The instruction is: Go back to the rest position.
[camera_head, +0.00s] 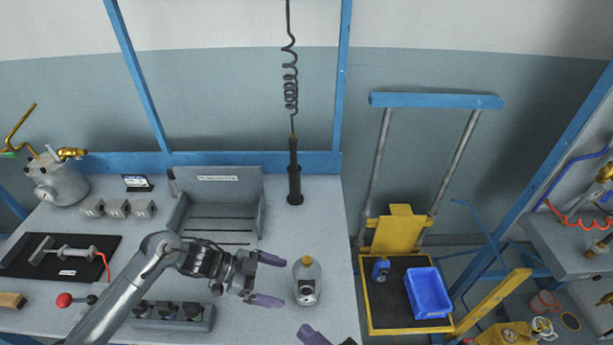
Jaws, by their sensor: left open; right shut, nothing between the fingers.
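My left gripper (270,280) is open over the bench, with its two purple fingers spread and pointing right. My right gripper (318,336) shows only as a purple fingertip area at the bottom edge, below the grey part. The rest of it is cut off by the frame.
A grey open tray (257,222) stands behind my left gripper. A black tool (294,172) hangs from a coiled cable. Right of the bench stands a yellow cart with a blue bin (428,293).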

